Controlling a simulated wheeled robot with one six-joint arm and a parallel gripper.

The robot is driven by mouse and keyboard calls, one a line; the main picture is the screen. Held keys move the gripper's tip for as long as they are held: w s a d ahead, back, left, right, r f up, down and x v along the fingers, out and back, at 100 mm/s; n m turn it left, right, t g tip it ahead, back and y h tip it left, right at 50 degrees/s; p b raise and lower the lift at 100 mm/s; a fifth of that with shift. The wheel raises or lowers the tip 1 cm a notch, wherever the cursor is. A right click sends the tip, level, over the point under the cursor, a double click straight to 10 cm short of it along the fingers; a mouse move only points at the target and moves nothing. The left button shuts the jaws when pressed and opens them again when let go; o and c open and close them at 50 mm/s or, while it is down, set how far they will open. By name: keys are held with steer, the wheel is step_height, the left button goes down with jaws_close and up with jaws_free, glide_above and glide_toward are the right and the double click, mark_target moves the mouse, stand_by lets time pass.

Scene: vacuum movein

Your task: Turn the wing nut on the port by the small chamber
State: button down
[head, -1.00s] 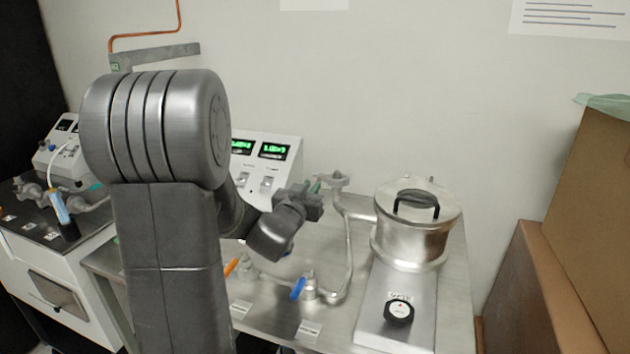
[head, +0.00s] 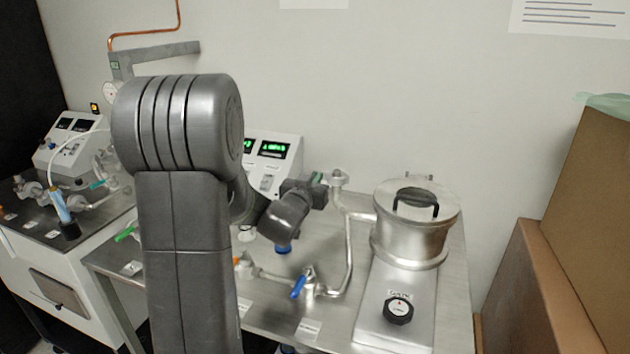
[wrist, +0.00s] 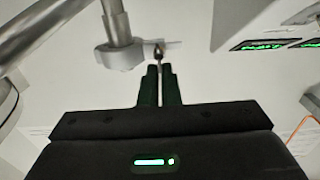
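The port (head: 337,180) is a metal fitting with a clamp ring at the top of the pipe left of the small chamber (head: 410,235). In the wrist view the clamp ring (wrist: 120,55) sits up and left of my fingertips. The wing nut (wrist: 159,51) is a small dark and brass piece at the ring's right side, straight beyond the fingertips. My gripper (wrist: 160,68) has its fingers close together with a narrow gap. I cannot tell whether they touch the nut. In the head view my gripper (head: 321,179) is right beside the port; the nut is too small to make out.
A controller with green displays (head: 272,150) is behind my arm. A black knob (head: 398,310) is in front of the chamber. Cardboard boxes (head: 590,210) stand at right.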

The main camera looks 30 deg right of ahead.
steer(key=shift+f, duration=0.25)
steer(key=shift+w+a+f+n+p, duration=0.25)
steer(key=shift+n+p, duration=1.1)
steer(key=shift+n, duration=3.85)
steer(key=shift+s+d+f+n+p, duration=0.3)
steer(key=shift+n+p, duration=1.1)
steer(key=shift+n, duration=3.8)
steer(key=shift+w+a+f+n+p, duration=0.35)
steer(key=shift+n+p, duration=1)
steer(key=shift+n, duration=3.85)
steer(key=shift+s+d+f, duration=0.1)
steer(key=shift+d+f, duration=0.05)
steer(key=shift+d, duration=0.05)
